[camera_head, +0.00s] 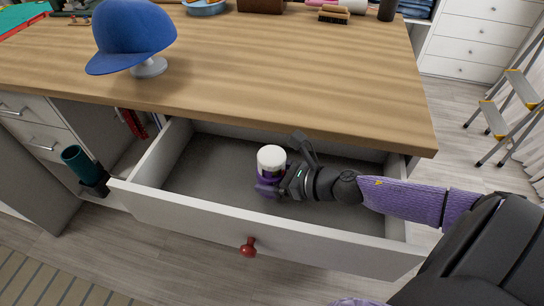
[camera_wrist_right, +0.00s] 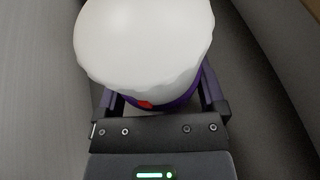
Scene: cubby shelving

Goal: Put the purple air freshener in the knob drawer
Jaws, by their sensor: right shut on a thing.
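The purple air freshener (camera_head: 271,160) has a white rounded top and a purple lower part. It is inside the pulled-out knob drawer (camera_head: 190,211), which has a red knob (camera_head: 248,246) on its front. My right gripper (camera_head: 272,187) reaches in from the right and is shut on the air freshener. In the right wrist view the air freshener's white top (camera_wrist_right: 145,45) fills the space between the fingers of my right gripper (camera_wrist_right: 160,100). I cannot tell whether its base touches the drawer floor.
A wooden tabletop (camera_head: 270,60) overhangs the back of the drawer. A blue cap (camera_head: 132,35) on a stand sits on it at the left. A dark teal cylinder (camera_head: 80,165) is left of the drawer. The drawer floor around the air freshener is clear.

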